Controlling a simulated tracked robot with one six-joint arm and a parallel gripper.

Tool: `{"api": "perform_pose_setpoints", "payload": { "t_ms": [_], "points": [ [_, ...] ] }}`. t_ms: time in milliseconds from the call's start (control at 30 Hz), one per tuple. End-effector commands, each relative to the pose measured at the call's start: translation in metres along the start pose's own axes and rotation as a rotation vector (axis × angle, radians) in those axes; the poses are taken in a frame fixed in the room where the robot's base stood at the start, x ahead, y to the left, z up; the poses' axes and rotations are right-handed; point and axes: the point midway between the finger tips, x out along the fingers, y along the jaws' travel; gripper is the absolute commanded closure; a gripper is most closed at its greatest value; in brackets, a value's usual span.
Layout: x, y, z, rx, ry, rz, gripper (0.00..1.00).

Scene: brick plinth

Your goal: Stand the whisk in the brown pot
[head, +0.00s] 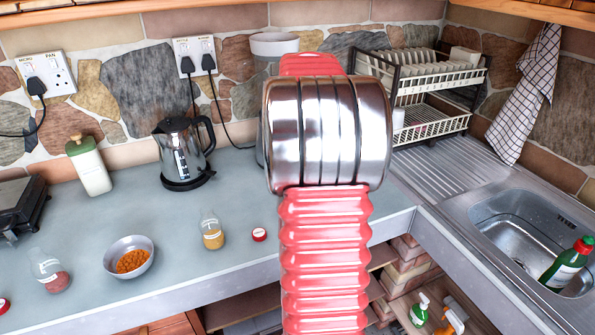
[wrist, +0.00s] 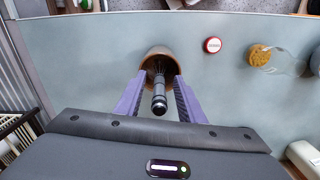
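In the wrist view the brown pot (wrist: 150,58) stands on the grey counter just beyond my fingertips. The whisk (wrist: 159,98) has a dark handle with a metallic end, pointing up toward the wrist camera. Its wire end reaches into the pot's mouth, where it is dark and hard to see. My gripper (wrist: 160,82) has its two purple fingers on either side of the handle, with a visible gap on both sides, so it looks open. In the head view my arm hides the pot, whisk and gripper.
A red lid (head: 259,235), a small jar (head: 212,232), an orange-filled bowl (head: 129,258) and a kettle (head: 183,152) stand left of my arm. A dish rack (head: 430,85) and sink (head: 530,235) are to the right.

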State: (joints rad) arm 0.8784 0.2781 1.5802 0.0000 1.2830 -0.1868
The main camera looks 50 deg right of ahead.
Motion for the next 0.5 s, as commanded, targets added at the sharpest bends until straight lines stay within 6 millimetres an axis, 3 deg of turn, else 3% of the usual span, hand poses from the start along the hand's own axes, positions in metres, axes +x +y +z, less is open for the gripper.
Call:
{"api": "perform_pose_setpoints", "payload": {
  "t_ms": [267,500],
  "points": [
    [-0.016,0.000,-0.001,0.000,0.003,0.001,0.65],
    [-0.054,0.000,-0.001,0.000,0.004,0.001,0.65]
  ]
}}
